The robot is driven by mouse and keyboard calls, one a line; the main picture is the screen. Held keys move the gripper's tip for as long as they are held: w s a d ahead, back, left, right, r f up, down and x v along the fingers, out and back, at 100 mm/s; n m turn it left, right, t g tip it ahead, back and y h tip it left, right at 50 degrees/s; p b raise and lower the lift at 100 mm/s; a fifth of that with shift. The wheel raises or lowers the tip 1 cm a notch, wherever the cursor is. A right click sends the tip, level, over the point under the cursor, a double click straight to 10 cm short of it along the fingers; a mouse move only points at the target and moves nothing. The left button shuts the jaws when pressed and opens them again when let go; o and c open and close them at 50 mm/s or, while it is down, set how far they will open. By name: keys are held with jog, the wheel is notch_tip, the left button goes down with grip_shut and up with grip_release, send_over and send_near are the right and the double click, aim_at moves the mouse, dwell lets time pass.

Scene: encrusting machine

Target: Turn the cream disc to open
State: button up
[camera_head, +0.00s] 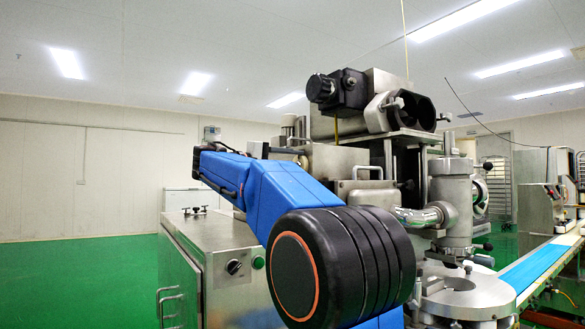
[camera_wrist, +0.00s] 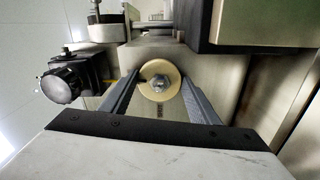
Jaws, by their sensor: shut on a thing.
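The cream disc (camera_wrist: 152,72) faces the wrist camera, with a metal hex nut or bolt at its centre. It sits against the metal body of the machine. My gripper (camera_wrist: 158,84) is shut on the disc, with one grey finger at its left edge and the other at its right edge. In the head view, my blue and black arm covers the middle of the picture.
A black knob (camera_wrist: 63,82) juts out left of the disc. The steel machine (camera_head: 375,160) fills the centre and right of the head view. A blue conveyor belt (camera_head: 535,264) runs at the right. Green floor (camera_head: 75,275) lies open at the left.

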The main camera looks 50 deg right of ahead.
jog(key=shift+n, duration=0.9)
jog(key=o, duration=1)
jog(key=v, duration=1.7)
jog(key=shift+a, duration=0.25)
